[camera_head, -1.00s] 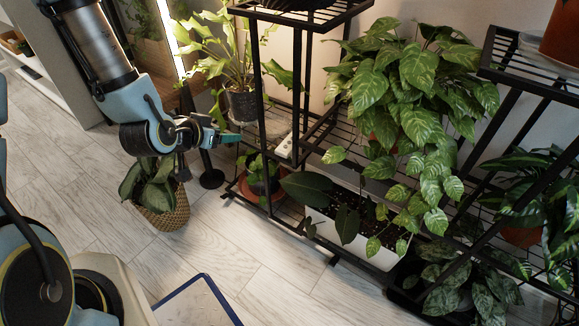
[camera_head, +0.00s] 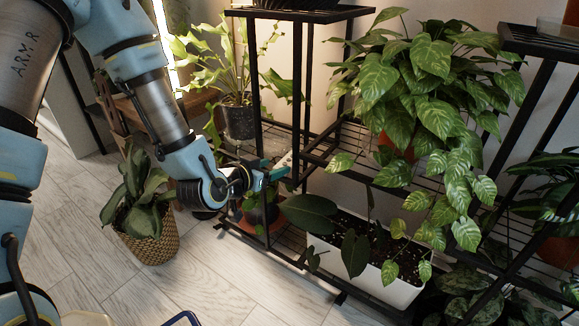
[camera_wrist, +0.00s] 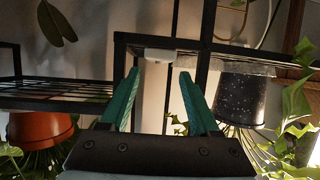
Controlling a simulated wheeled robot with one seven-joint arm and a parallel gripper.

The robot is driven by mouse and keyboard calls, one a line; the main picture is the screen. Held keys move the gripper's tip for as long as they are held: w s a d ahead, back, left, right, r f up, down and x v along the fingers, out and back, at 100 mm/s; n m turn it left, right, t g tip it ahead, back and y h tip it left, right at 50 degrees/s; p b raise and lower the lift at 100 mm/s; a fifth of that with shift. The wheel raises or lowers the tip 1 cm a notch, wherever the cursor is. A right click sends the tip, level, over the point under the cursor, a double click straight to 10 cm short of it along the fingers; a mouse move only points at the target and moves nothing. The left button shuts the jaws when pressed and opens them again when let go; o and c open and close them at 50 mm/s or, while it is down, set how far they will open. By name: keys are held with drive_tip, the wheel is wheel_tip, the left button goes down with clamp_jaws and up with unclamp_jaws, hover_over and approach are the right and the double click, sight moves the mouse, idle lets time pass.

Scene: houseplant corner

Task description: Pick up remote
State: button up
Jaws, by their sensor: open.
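The remote, a slim white bar (camera_head: 285,160), lies on a black wire shelf of the plant stand in the head view. Its near end shows as a pale block (camera_wrist: 156,55) at the shelf edge in the wrist view. My gripper (camera_head: 276,171) is right at the shelf's left edge, close to the remote and partly covering it. In the wrist view my gripper's teal fingers (camera_wrist: 160,76) are apart with nothing between them. The remote's end appears just beyond the fingertips; I cannot tell whether they touch.
Black stand posts (camera_head: 297,95) rise beside my gripper. A speckled dark pot (camera_wrist: 240,95) is at the right in the wrist view. A large leafy plant (camera_head: 425,90) hangs over the shelf to the right. A wicker-potted plant (camera_head: 150,235) stands on the floor.

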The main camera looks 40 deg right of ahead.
sight(284, 164)
drive_tip(key=b+x, duration=0.2)
drive_tip(key=x, duration=0.3)
drive_tip(key=shift+d+f, duration=0.1)
drive_tip(key=shift+f, duration=0.1)
clamp_jaws()
idle(0.3)
